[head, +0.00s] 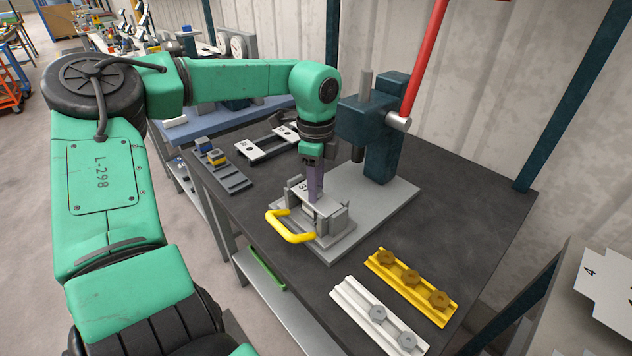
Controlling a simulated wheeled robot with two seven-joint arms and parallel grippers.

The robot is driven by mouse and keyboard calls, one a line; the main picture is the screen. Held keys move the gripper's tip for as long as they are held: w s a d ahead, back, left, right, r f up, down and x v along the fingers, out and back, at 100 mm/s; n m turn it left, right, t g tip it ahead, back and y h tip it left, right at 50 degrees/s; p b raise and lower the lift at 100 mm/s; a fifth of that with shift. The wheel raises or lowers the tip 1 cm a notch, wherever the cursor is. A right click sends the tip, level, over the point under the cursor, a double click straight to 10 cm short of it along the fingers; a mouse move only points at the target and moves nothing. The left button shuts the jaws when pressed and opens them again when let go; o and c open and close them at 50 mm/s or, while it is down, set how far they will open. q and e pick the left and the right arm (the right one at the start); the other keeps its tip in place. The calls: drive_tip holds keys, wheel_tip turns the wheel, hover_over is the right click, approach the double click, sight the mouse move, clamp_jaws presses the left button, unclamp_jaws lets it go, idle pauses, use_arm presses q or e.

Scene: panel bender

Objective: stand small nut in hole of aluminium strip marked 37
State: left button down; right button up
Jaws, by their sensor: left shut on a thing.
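The aluminium strip (326,206) lies in a grey fixture (338,222) with a yellow handle on the bench. A "3" shows on the strip; the rest of its number is hidden behind my fingers. My left gripper (315,192) points straight down over the strip, with its fingertips at or just above its surface. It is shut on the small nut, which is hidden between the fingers. I cannot see the hole, or whether the nut touches the strip. My right gripper is out of view.
A yellow rail (425,298) holds three brown nuts, and a white rail (355,305) holds two grey nuts. A press (375,130) with a red lever stands behind the fixture. A dark rack (228,178) and another frame (262,150) lie at left. The dark bench is clear between them.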

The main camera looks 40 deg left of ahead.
use_arm(q)
drive_tip(key=shift+f, duration=0.2)
drive_tip(key=shift+c, duration=2.3)
unclamp_jaws()
drive_tip(key=shift+r, duration=0.1)
wheel_tip(320, 180, up, 14)
drive_tip(key=shift+r+b, duration=0.2)
drive_tip(key=shift+b, duration=0.1)
